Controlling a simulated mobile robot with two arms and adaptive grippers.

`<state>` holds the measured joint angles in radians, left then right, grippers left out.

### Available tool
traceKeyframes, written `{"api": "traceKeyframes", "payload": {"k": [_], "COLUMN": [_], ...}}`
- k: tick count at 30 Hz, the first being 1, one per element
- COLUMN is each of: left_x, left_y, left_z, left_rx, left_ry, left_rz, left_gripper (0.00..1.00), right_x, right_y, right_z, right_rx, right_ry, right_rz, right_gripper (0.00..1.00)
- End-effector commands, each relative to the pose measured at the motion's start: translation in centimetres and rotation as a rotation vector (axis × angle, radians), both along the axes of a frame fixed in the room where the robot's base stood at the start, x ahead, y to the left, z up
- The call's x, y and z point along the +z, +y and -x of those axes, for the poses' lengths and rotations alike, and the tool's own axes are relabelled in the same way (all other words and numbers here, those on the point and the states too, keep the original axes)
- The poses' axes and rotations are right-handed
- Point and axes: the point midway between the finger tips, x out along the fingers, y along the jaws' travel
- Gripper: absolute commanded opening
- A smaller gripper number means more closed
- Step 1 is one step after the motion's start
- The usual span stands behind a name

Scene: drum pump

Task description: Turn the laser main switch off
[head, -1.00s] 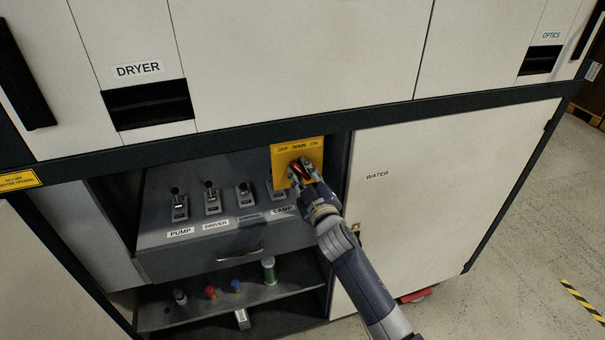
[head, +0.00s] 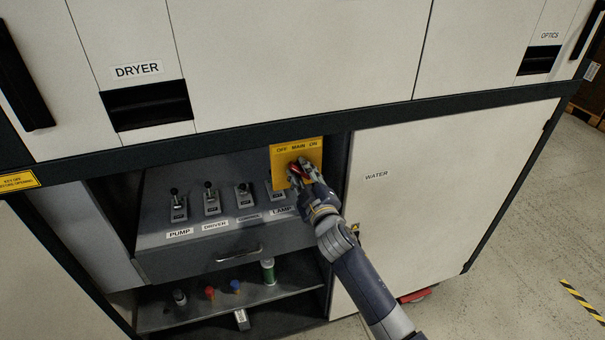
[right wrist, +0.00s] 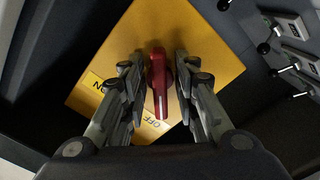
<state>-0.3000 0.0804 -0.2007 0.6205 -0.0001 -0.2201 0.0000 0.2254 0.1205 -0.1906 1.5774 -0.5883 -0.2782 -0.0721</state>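The main switch is a red handle on a yellow plate (head: 283,154) marked OFF, MAIN and ON. The red handle (head: 297,168) is partly hidden by my right gripper (head: 302,170) in the head view. In the right wrist view the whole handle (right wrist: 159,82) shows, with one end close to the OFF label (right wrist: 152,124). My right gripper (right wrist: 160,85) has a finger on each side of the handle, with a narrow gap visible on both sides. My left gripper is not in view.
Left of the plate is a grey panel with several small lever switches (head: 211,198) above labels such as PUMP and DRIVER. A shelf below holds a green can (head: 268,271) and small coloured items. The closed WATER door (head: 430,190) is at the right.

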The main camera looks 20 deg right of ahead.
Motion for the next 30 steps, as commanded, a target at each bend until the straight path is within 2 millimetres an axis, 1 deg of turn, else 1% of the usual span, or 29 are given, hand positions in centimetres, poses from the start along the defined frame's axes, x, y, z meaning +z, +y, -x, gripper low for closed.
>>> {"api": "traceKeyframes", "payload": {"k": [9,14,17,24,27,30], "left_x": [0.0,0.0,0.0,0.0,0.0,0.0], "left_y": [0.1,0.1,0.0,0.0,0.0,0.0], "left_z": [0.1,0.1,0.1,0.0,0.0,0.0], "left_rx": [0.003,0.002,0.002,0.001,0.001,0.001], "left_ry": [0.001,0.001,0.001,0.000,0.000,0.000], "left_rz": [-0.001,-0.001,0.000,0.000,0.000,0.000], "left_gripper": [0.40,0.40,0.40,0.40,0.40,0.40], "right_x": [0.0,-0.1,-0.1,-0.1,-0.1,-0.1], "right_y": [0.0,0.0,0.0,0.0,0.0,0.0], "right_z": [0.1,1.0,2.4,7.2,8.9,10.3], "right_rx": [0.000,0.000,0.001,0.001,0.001,0.000], "right_ry": [0.000,0.001,0.001,0.002,0.002,0.003], "right_rz": [-0.002,-0.002,-0.002,-0.002,-0.002,-0.002], "right_gripper": [0.32,0.32,0.32,0.32,0.32,0.32]}}
